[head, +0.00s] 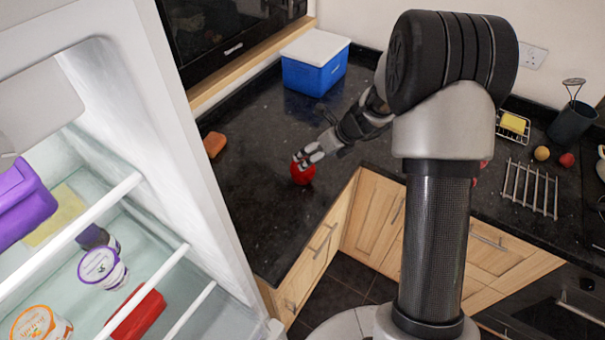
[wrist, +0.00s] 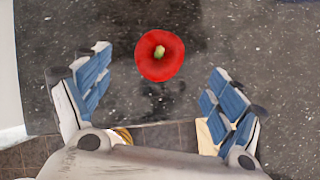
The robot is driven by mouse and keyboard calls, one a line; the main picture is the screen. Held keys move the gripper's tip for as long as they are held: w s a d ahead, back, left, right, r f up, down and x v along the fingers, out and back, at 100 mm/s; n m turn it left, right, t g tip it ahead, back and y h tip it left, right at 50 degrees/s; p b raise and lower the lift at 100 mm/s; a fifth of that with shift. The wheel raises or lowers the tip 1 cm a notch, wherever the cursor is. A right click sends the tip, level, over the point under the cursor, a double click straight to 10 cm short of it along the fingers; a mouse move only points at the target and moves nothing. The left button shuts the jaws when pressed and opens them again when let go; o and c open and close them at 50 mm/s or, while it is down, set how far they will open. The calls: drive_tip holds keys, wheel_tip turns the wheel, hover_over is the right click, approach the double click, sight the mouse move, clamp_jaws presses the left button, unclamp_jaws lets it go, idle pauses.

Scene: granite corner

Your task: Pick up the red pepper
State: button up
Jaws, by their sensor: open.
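The red pepper (head: 303,175) sits on the dark granite counter near its front edge, by the inner corner. In the wrist view the red pepper (wrist: 160,55) shows from above with its green stem facing the camera. My gripper (head: 308,156) is right at the pepper in the head view and hides part of its top. In the wrist view my gripper (wrist: 155,85) is open, its blue-padded fingers spread to the left and right. The pepper lies ahead of the fingertips, in line with the gap between them, and nothing is held.
A blue box with a white lid (head: 315,67) stands at the back of the counter. An orange-brown block (head: 214,144) lies to the left. The open fridge (head: 185,150) stands at the near left. A metal rack (head: 530,188) lies at the right. Counter around the pepper is clear.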

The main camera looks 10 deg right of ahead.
drive_tip(key=b+x, duration=0.2)
drive_tip(key=x, duration=0.6)
drive_tip(key=shift+w+f, duration=0.25)
drive_tip(key=shift+w, duration=0.05)
drive_tip(key=shift+s, duration=0.1)
drive_tip(key=shift+c, duration=0.2)
drive_tip(key=c, duration=1.1)
drive_tip(key=shift+r, duration=0.1)
